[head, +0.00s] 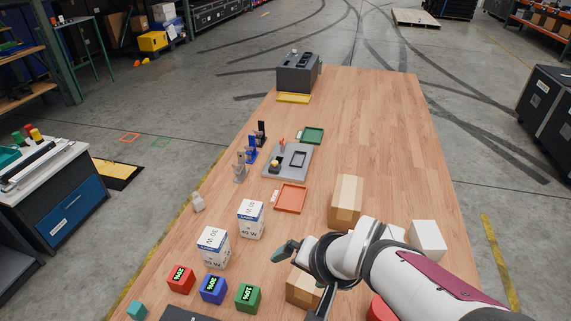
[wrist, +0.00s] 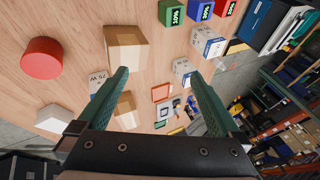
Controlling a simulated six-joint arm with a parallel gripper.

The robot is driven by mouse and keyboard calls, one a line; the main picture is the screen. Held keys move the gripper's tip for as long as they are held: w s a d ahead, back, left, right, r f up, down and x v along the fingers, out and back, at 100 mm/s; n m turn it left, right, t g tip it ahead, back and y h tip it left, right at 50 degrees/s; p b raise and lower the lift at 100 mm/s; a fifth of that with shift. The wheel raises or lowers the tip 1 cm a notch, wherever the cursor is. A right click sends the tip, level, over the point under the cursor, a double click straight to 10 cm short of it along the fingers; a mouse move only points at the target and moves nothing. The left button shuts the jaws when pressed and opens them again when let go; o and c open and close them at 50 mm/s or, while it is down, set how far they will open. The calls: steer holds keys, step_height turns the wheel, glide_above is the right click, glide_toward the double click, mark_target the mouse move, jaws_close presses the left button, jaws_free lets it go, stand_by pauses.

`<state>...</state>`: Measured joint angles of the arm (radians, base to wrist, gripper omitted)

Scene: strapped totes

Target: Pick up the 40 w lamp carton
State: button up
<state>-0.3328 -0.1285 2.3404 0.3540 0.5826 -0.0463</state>
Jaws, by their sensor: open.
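Two white and blue lamp cartons stand upright on the table in the head view, a nearer one (head: 213,249) and a farther one (head: 250,220). Their wattage print is upside down and too small to read surely. Both show in the wrist view, the nearer (wrist: 208,42) and the farther (wrist: 183,71), near the right finger. A third carton (wrist: 97,80), seemingly marked 25 W, is partly hidden behind the left finger. My gripper (head: 285,251) is open, right of the two cartons in the head view. In the wrist view my gripper (wrist: 157,75) has nothing between its fingers.
Brown boxes (head: 347,200) (head: 303,289), a white box (head: 427,240) and a red cylinder (head: 377,309) stand around my arm. Red (head: 181,279), blue (head: 212,289) and green (head: 247,298) blocks stand before the cartons. An orange tray (head: 290,197) lies behind. The table's far right is clear.

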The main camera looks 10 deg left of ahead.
steer(key=w+a+f+t, duration=0.2)
steer(key=w+a, duration=0.3)
steer(key=a, duration=0.2)
steer(key=w+a+f+t, duration=0.2)
steer(key=w+a+t, duration=0.1)
steer(key=w+a, duration=0.25)
steer(key=n+t+h, duration=0.2)
steer(key=t+h, duration=0.2)
glide_toward(250, 210)
steer(key=x, duration=1.1)
steer(key=shift+a+f, duration=0.15)
steer(key=shift+f, duration=0.3)
steer(key=c, duration=1.4)
